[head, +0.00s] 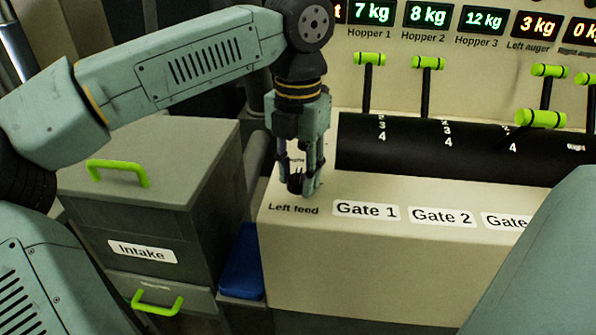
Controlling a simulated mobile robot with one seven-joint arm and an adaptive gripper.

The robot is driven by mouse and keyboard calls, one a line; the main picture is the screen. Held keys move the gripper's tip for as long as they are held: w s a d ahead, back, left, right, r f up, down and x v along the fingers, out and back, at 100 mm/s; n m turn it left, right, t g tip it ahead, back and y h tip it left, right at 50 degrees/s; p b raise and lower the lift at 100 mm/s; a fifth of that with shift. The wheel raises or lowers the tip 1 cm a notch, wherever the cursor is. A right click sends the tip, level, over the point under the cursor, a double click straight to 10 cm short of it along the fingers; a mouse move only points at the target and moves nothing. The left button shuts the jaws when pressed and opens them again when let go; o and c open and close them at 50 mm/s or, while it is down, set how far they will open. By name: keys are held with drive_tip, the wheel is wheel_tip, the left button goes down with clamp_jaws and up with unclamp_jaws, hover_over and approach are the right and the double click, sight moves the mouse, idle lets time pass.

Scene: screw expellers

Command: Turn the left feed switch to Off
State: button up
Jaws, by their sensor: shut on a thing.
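My gripper (299,183) points down at the left end of the beige console, above the label "Left feed" (293,209). Its fingers are shut on a small dark knob, the left feed switch (295,184). The fingers hide most of the knob, so I cannot tell which position it points to. A bit of lettering shows behind the fingers, partly covered.
Labels "Gate 1" (366,211) and "Gate 2" (442,217) lie right of the switch on the console (360,270). Behind are green-handled levers (369,59) and lit weight displays (428,14). Left stands a grey intake cabinet (150,215); a blue bin (242,265) sits between.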

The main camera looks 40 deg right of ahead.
sight(298, 174)
drive_tip(key=o, duration=1.2)
drive_tip(key=shift+r, duration=0.1)
wheel_tip(298, 174, up, 12)
drive_tip(key=shift+f, duration=0.1)
idle(0.4)
